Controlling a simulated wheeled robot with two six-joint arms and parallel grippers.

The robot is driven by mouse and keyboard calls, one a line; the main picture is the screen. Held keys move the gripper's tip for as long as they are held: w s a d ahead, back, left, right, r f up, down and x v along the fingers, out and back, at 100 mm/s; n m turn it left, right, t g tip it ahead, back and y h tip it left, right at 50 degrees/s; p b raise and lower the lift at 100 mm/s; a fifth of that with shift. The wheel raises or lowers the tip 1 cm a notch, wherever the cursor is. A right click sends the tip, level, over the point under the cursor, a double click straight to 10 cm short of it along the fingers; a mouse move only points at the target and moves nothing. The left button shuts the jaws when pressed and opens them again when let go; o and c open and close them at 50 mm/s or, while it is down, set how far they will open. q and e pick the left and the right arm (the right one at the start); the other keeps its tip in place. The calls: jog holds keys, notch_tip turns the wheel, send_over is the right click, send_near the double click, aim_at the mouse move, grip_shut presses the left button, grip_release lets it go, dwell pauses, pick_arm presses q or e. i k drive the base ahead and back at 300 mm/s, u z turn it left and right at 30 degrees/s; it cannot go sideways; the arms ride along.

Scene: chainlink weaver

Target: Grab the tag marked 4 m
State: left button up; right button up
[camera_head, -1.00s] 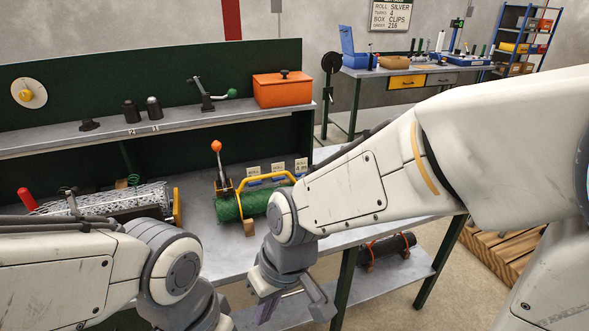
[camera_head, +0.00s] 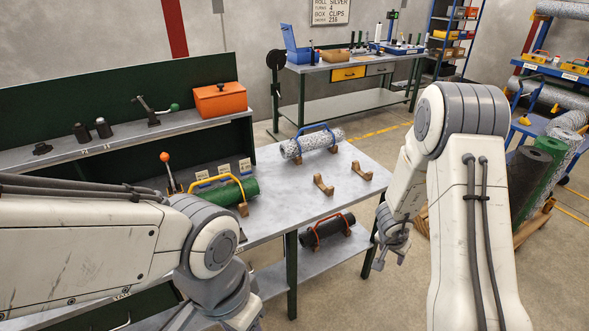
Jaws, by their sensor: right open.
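My right gripper (camera_head: 390,260) is open and empty, pointing down beyond the bench's right end, well right of the tags. My left wrist is at the lower left, in front of the bench; its fingertips are cut off by the bottom edge.
A silver patterned roll (camera_head: 312,142) with a blue handle lies at the bench's back right. Empty wooden cradles (camera_head: 323,184) stand near it. An orange-knobbed lever (camera_head: 168,170) stands left of the tags. A black roll (camera_head: 327,231) lies on the lower shelf.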

aim_at(245, 164)
jog(key=z, duration=1.3)
jog(key=i, duration=3.1)
jog(key=u, duration=3.75)
jog(key=i, duration=0.5)
jog(key=z, duration=0.05)
